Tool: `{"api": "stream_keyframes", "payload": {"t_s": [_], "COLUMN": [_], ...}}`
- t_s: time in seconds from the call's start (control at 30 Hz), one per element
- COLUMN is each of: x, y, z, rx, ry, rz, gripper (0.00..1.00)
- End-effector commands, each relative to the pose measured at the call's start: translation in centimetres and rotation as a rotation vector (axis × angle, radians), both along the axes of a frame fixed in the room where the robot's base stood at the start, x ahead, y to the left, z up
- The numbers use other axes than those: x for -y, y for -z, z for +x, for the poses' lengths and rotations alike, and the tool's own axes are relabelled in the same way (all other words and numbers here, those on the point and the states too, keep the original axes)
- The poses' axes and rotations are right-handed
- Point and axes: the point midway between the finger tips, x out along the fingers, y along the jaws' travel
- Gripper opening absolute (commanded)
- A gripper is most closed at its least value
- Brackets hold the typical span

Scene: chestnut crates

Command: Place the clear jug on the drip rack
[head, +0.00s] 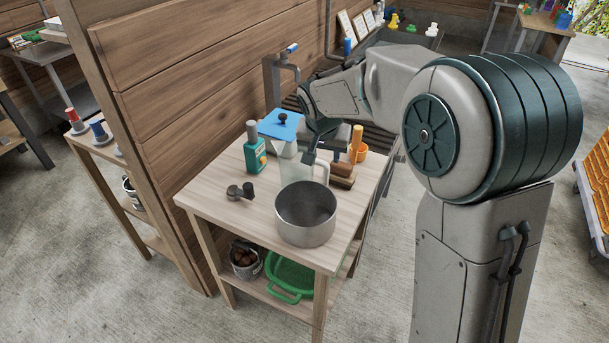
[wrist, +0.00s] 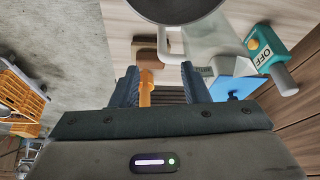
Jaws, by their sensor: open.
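The clear jug (head: 296,172) stands upright on the wooden table behind a metal pot, its handle on the right side. In the wrist view the jug (wrist: 208,40) and its pale handle (wrist: 173,46) are just beyond my fingertips. My gripper (head: 318,146) is above and beside the jug's handle side, its dark fingers apart. In the wrist view my gripper (wrist: 160,76) is open, with nothing held between the fingers. Dark slats, perhaps the drip rack (head: 381,138), show behind the table, partly hidden by my arm.
The metal pot (head: 306,214) stands in front of the jug. A tap (head: 288,62) stands behind, by the wooden wall.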

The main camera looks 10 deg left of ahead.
Motion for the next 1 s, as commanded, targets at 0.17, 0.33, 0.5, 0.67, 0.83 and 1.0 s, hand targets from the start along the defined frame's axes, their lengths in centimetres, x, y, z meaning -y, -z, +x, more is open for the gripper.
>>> {"api": "stream_keyframes", "payload": {"t_s": [0.17,0.33,0.5,0.67,0.83,1.0], "x": [-0.4,-0.2,-0.1,0.0,0.1,0.3], "y": [1.9,5.1,7.4,8.3,9.5,11.6], "z": [1.1,2.3,3.3,3.7,4.3,5.3], "rx": [0.0,-0.001,0.001,0.002,0.0,0.0], "ry": [0.005,0.006,0.005,0.005,0.004,0.005], "rz": [0.002,0.001,0.002,0.003,0.002,0.001], "gripper": [0.41,0.41,0.41,0.41,0.41,0.41]}}
